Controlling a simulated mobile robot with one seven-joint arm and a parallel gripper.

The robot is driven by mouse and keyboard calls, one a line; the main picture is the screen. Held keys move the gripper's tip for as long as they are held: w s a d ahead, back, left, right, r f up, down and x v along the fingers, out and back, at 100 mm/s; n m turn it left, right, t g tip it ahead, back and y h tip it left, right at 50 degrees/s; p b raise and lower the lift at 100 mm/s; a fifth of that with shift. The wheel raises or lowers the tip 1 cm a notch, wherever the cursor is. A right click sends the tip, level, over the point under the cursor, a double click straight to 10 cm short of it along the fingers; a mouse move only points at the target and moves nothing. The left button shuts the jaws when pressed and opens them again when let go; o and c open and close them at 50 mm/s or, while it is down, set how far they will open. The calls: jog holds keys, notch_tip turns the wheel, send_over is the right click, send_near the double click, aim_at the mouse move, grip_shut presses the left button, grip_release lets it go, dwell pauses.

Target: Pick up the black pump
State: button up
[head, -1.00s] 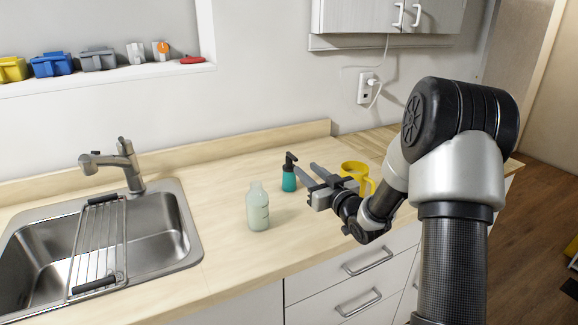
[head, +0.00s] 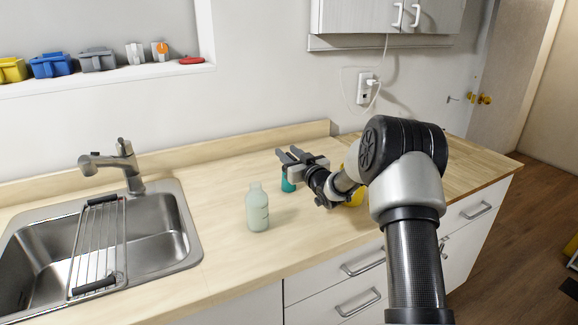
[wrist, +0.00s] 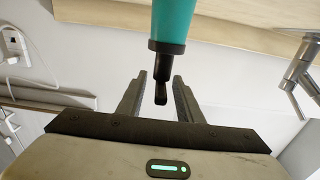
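The black pump (wrist: 164,62) tops a teal bottle (wrist: 174,18) in the wrist view, where the picture is upside down. In the head view the teal bottle (head: 287,184) stands upright on the counter, and the pump is hidden behind my gripper. My gripper (head: 287,151) is open in front of the pump and over the bottle's upper part. In the wrist view the pump's narrow spout lies between the two spread fingers (wrist: 159,77), with a gap visible on each side. I cannot tell the exact depth between fingers and pump.
A pale translucent bottle (head: 257,208) stands on the counter (head: 215,195) to the left of my gripper. A yellow mug (head: 354,197) is partly hidden behind my arm. A sink (head: 165,222) with a faucet (head: 125,165) lies at the left. The counter's right end is clear.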

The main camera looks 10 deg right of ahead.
grip_shut()
